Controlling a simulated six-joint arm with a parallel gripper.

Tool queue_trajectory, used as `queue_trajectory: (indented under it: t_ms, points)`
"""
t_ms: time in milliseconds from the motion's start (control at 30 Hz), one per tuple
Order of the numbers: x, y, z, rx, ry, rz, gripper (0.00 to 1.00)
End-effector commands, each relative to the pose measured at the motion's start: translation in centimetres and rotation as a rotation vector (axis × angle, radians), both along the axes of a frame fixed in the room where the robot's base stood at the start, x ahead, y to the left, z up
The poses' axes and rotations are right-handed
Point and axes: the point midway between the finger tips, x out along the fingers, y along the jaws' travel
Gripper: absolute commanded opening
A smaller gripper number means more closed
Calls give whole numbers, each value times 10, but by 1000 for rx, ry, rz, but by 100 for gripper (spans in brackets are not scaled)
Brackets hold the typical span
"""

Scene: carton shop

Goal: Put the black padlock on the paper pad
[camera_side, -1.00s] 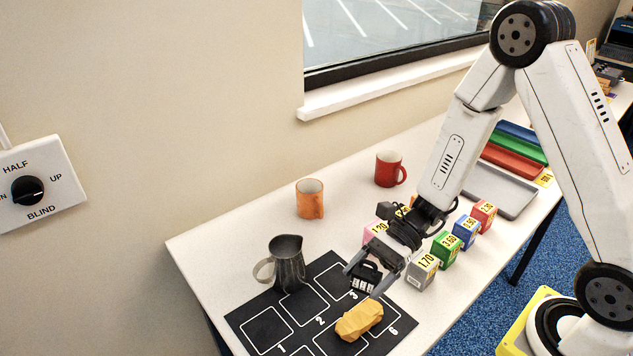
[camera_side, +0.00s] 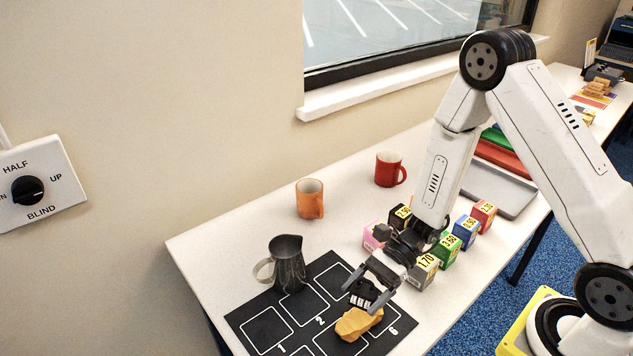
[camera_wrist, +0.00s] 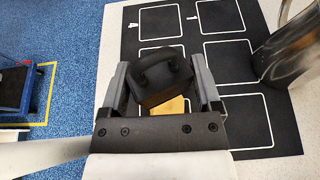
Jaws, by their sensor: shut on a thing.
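The black padlock (camera_side: 363,292) is held between the fingers of my gripper (camera_side: 367,290). In the wrist view the padlock (camera_wrist: 160,82) sits between both fingers of my gripper (camera_wrist: 163,85), its shackle toward the camera. The yellow-brown crumpled paper pad (camera_side: 357,325) lies on the black numbered mat (camera_side: 285,318), just below the padlock in the side view. In the wrist view part of the paper pad (camera_wrist: 170,106) shows under the padlock, which hides the rest. I cannot tell whether the padlock touches the pad.
A grey metal jug (camera_side: 289,264) stands on the mat's back edge, left of my gripper. Several coloured price cubes (camera_side: 447,250) stand close behind and right of it. An orange mug (camera_side: 310,199) and a red mug (camera_side: 389,169) stand farther back. The mat's left cells are free.

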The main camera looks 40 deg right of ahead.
Motion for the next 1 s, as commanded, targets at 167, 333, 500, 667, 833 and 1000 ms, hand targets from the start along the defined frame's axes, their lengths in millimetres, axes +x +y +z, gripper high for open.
queue_trajectory:
  t_ms: [167, 333, 500, 667, 833, 1000]
  points:
    - [0, 0, -15, 2, 3, -1, 0]
    - [0, 0, -27, 2, 0, 0, 0]
    - [0, 0, -30, 1, 0, 0, 0]
    - [0, 0, -30, 1, 0, 0, 0]
    - [0, 0, -33, 1, 0, 0, 0]
    - [0, 0, -33, 0, 0, 0, 100]
